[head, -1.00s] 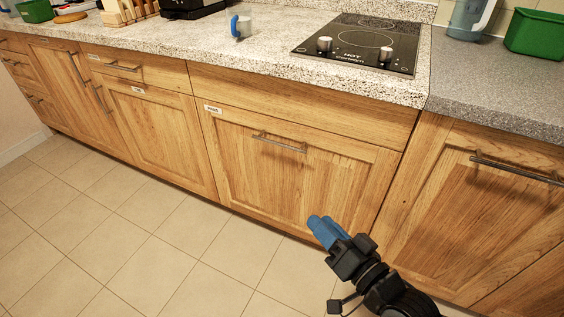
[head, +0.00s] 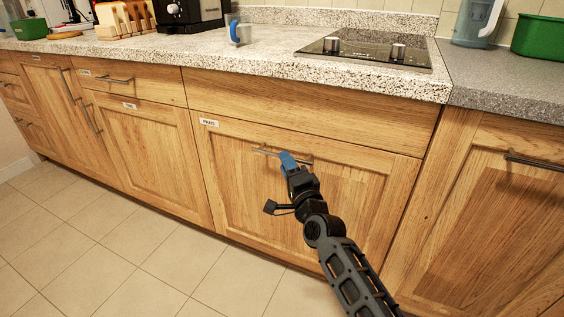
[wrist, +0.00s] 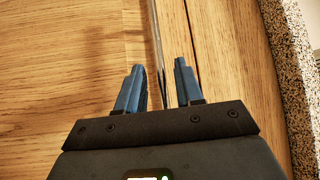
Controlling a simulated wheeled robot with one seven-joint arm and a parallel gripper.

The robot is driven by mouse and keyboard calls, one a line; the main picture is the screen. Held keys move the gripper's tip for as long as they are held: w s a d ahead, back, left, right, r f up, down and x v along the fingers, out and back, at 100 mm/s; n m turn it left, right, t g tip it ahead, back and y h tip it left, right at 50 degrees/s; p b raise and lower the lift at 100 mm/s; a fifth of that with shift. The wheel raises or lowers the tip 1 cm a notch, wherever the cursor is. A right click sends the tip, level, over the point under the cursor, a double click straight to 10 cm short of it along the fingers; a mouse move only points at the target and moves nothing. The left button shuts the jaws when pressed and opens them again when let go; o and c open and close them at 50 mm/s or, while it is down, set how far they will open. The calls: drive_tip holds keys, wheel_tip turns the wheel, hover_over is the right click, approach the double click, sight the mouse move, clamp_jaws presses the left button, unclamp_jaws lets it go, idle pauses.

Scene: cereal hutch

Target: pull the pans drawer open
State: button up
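The pans drawer (head: 365,185) is a wide wooden front under the hob, with a small white label (head: 208,122) at its upper left. It looks shut. Its thin metal bar handle (head: 265,152) runs across the upper part of the front. My gripper (head: 287,158) is at the middle of this handle and hides part of it. In the wrist view, my gripper's blue fingers (wrist: 159,66) are apart, and the handle bar (wrist: 155,30) runs into the gap between them. I cannot tell whether either finger touches it.
A cupboard handle (head: 535,161) sticks out at the right. The tiled floor (head: 130,245) in front is clear.

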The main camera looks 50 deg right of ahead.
drive_tip(key=shift+b+x, duration=0.7)
drive_tip(key=shift+x, duration=1.25)
clamp_jaws()
